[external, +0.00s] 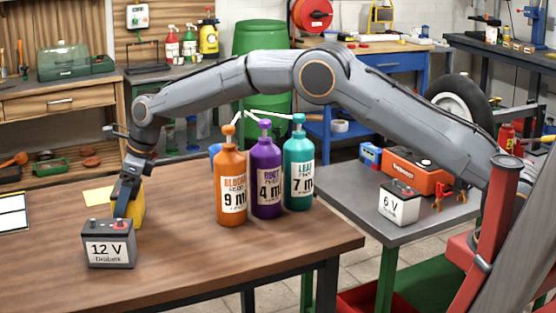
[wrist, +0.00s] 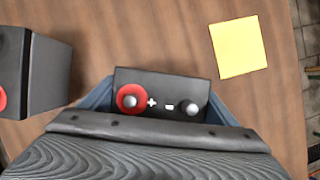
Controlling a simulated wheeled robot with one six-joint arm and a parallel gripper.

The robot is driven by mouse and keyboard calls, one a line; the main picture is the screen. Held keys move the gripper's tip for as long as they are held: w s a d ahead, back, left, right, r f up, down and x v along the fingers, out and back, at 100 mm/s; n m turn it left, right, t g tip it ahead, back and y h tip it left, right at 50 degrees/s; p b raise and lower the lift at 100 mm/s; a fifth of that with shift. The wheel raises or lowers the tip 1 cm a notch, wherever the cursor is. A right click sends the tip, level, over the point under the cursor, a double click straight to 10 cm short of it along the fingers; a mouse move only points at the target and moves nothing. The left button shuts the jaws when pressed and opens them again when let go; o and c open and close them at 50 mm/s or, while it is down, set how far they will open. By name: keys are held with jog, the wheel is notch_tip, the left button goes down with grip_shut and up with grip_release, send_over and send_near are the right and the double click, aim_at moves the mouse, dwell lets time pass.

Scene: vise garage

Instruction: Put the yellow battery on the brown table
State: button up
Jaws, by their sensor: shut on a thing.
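The yellow battery (external: 138,206) is at the left part of the brown table (external: 185,262), just behind a grey 12 V battery (external: 108,250). My gripper (external: 122,204) points down and is shut on it. In the wrist view its dark top (wrist: 160,94), with a red-ringed terminal and a grey terminal, sits between my blue fingers (wrist: 162,105). The 12 V battery hides part of its lower side, so I cannot tell whether its base touches the wood. The 12 V battery also shows at the left of the wrist view (wrist: 45,65).
A yellow note (external: 98,196) lies beside the held battery. Orange (external: 230,185), purple (external: 266,180) and teal (external: 299,175) bottles stand to the right. A grey table (external: 350,190) holds a 6 V battery (external: 399,204) and an orange box (external: 416,173). The brown table's front middle is clear.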

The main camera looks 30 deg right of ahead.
aim_at(138, 186)
jog(key=o, duration=1.9)
jog(key=shift+f, duration=0.1)
jog(key=v, duration=1.1)
jog(key=shift+s+d+r+b, duration=0.1)
jog(key=shift+d+r+b, duration=0.1)
jog(key=shift+r+b, duration=0.15)
jog(key=shift+d+r, duration=0.1)
jog(key=shift+r, duration=0.15)
